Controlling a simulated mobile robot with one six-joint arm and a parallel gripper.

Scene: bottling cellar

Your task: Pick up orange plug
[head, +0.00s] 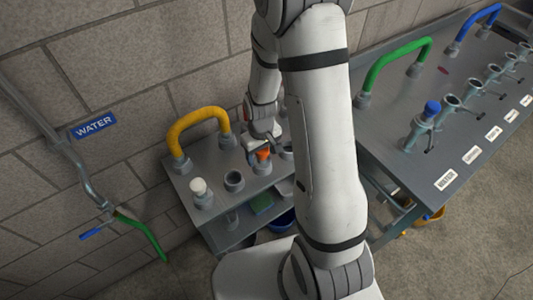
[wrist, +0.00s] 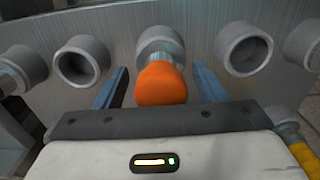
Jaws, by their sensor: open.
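The orange plug (head: 263,154) sits in a grey socket on the small steel shelf unit in the head view. In the wrist view the orange plug (wrist: 161,84) is close up, its rounded end toward me, with the grey socket (wrist: 160,45) behind it. My gripper (wrist: 160,88) is open, with one blue-grey finger on each side of the plug. Gaps show between the fingers and the plug, so it is not clamped. In the head view my gripper (head: 262,140) is just above the plug and partly hides it.
A white plug (head: 199,187) and an empty socket (head: 234,180) stand beside it on the shelf unit (head: 181,185). A yellow pipe handle (head: 200,122) rises behind. At right is a bench (head: 455,85) with a blue plug (head: 432,108) and green handle (head: 395,55).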

